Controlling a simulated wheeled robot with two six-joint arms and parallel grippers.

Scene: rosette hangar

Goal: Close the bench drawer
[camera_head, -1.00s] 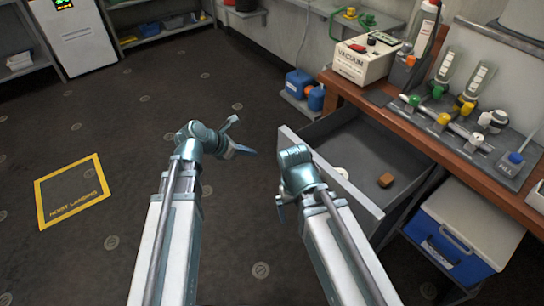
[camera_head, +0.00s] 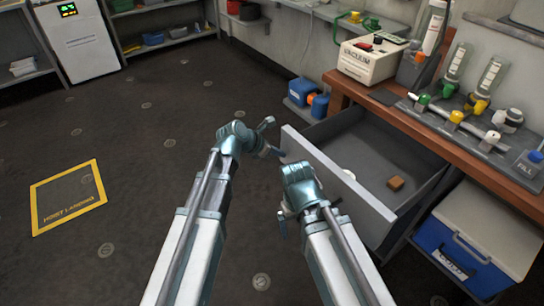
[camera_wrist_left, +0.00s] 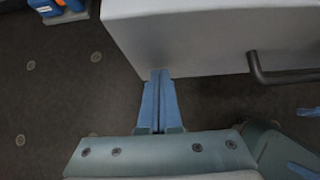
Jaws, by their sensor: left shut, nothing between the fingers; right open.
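The bench drawer (camera_head: 340,178) stands pulled out of the wooden bench (camera_head: 440,140). Its grey front panel faces my arms, and its bar handle (camera_wrist_left: 285,75) shows in the left wrist view. My left gripper (camera_head: 279,153) is shut and empty near the left part of the drawer front. In the left wrist view its fingertips (camera_wrist_left: 160,74) overlap the panel's edge; I cannot tell whether they touch. My right gripper (camera_head: 283,226) is open and empty, lower, before the panel.
A white-lidded blue box (camera_head: 465,250) stands under the bench, right of the drawer. Blue containers (camera_head: 303,94) sit by the wall beyond the drawer. A vacuum unit (camera_head: 368,60) and bottles stand on the bench. The floor to the left is clear, with a yellow-framed landing mark (camera_head: 68,197).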

